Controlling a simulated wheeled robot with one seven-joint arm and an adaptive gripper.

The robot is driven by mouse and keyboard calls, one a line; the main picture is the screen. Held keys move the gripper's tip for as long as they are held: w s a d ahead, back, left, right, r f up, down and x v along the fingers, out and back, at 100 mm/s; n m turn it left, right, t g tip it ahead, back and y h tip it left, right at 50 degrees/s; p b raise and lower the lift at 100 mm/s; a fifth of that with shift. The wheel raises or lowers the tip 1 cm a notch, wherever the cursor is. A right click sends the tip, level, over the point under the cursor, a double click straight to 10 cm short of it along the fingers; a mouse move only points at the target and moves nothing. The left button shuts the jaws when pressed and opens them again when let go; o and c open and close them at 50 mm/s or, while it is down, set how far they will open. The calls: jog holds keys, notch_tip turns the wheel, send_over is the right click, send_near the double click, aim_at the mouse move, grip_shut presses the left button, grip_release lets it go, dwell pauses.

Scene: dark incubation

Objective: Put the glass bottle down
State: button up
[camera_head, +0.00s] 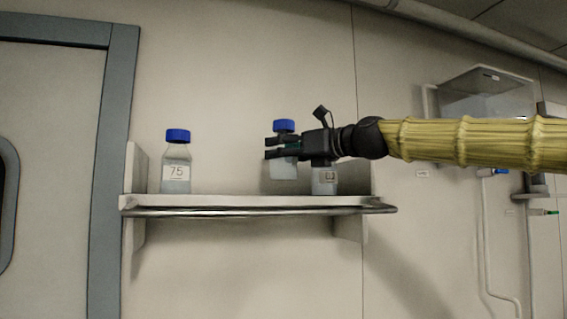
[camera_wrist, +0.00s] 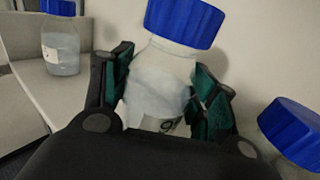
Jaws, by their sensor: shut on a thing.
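My gripper (camera_head: 283,148) is shut on a blue-capped glass bottle (camera_head: 284,127) and holds it upright at the shelf. In the wrist view the same bottle (camera_wrist: 160,85) sits between my dark green finger pads, and its label is partly hidden. In the head view its lower part shows below my fingers, close above the shelf board. I cannot tell whether its base touches the board. The shelf (camera_head: 225,201) is white with a metal rail along its front.
A blue-capped bottle labelled 75 (camera_head: 176,164) stands on the shelf's left. Another bottle (camera_head: 324,182) stands close to the right of the held one, partly behind my gripper; its blue cap (camera_wrist: 296,130) shows in the wrist view. The shelf is free between the 75 bottle and the held bottle.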

aim_at(284, 166)
jog(key=shift+w+a+p, duration=0.15)
jog(key=shift+w+p, duration=0.15)
jog(key=shift+w, duration=0.8)
notch_tip(284, 166, down, 3)
jog(key=shift+r+p, duration=0.2)
jog(key=shift+p, duration=0.25)
jog(key=shift+f, duration=0.5)
jog(key=shift+s, duration=0.1)
jog(key=o, duration=1.1)
jog(key=shift+f, duration=0.15)
